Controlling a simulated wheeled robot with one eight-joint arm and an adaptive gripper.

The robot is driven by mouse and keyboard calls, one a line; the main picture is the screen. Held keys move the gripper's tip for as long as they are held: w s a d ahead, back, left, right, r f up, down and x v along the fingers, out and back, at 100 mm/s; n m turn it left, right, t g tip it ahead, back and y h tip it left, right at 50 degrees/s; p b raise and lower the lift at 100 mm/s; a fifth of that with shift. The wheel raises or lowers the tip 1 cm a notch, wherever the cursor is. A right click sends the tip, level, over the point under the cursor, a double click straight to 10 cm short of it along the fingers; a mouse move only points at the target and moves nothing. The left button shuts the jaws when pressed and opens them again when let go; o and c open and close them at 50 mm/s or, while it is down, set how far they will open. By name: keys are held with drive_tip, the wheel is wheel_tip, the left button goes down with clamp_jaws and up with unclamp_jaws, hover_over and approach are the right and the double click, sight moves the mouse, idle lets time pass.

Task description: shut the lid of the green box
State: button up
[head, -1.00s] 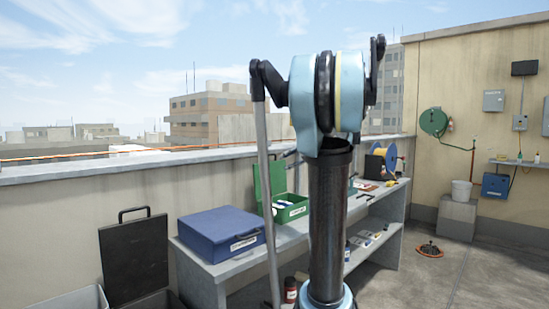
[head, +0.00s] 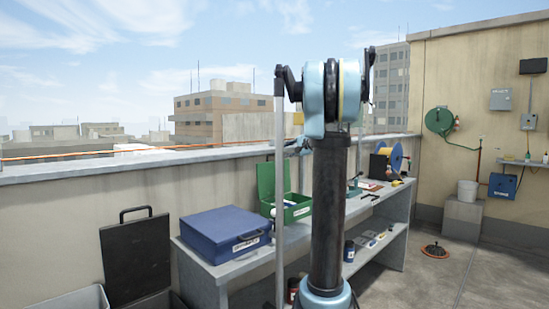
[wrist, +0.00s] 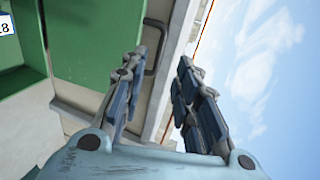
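The green box (head: 290,207) stands on the grey bench with its lid (head: 266,181) raised upright at the back. My arm hides part of the box and lid. In the wrist view the green lid (wrist: 95,40) fills the upper left, and a dark handle (wrist: 157,48) stands out from its edge. My gripper (wrist: 157,65) has its two fingers apart, with nothing between them. The left finger is close to the lid edge and handle; contact cannot be told. In the head view my gripper (head: 299,144) shows small near the lid's top, partly hidden by my arm.
A closed blue case (head: 224,234) sits left of the green box. A black lid (head: 135,258) stands open further left. A cable reel (head: 397,160) and small tools lie right along the bench (head: 395,205). The parapet wall (head: 120,190) runs behind.

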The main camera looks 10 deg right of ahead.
sight(273, 154)
drive_tip(key=x, duration=0.8)
drive_tip(key=shift+c, duration=0.3)
drive_tip(key=shift+s, duration=0.1)
clamp_jaws()
